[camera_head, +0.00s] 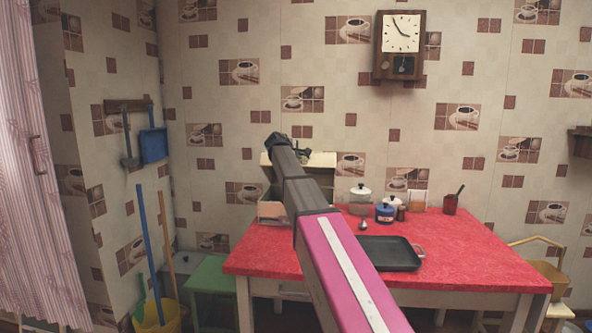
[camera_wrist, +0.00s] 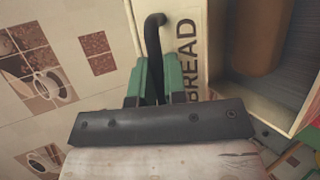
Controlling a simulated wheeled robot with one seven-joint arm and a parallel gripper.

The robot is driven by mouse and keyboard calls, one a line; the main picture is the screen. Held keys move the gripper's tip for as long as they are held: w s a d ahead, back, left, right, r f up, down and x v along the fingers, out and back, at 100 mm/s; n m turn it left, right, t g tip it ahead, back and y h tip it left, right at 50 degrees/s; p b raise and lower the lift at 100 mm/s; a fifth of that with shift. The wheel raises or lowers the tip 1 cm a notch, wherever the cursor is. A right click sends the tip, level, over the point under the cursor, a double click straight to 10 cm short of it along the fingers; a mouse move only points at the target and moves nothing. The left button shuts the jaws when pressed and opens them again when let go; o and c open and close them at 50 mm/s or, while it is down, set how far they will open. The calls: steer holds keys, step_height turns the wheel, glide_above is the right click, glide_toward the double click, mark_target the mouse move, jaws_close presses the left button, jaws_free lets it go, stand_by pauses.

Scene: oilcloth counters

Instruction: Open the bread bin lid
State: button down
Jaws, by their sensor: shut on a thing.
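The bread bin stands at the back left of the red table; part of its body (camera_head: 271,211) shows beside my arm. Its cream lid (camera_head: 322,160) is raised above the body, partly behind my arm. In the wrist view the lid (camera_wrist: 190,65) carries the word BREAD, and a dark curved handle (camera_wrist: 153,30) sticks out from it. My gripper (camera_wrist: 164,82) is shut on this handle, its green fingers on either side. The bin's inside is exposed to the right, with a brown loaf (camera_wrist: 258,32) in it. In the head view my gripper (camera_head: 277,141) is at the lid's left end.
The red table (camera_head: 475,245) holds a dark tray (camera_head: 388,256), a blue pot (camera_head: 385,214), a glass jar (camera_head: 359,196) and a red cup (camera_head: 450,204). A green stool (camera_head: 210,275) stands left of it. The patterned wall is close behind the bin.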

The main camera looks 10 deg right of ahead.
steer(key=w+d+r+g+y, duration=0.1)
steer(key=w+d+r+g, duration=0.1)
steer(key=w, duration=0.8)
steer(key=w+d+r+n+g+y, duration=0.1)
steer(key=w+d+r+g, duration=0.2)
steer(key=w, duration=0.8)
steer(key=shift+w+d+r+n+y, duration=0.3)
steer(key=shift+d+r, duration=0.75)
steer(key=shift+r, duration=0.7)
steer(key=c, duration=1.2)
jaws_free()
steer(key=shift+s, duration=0.1)
steer(key=shift+g, duration=0.3)
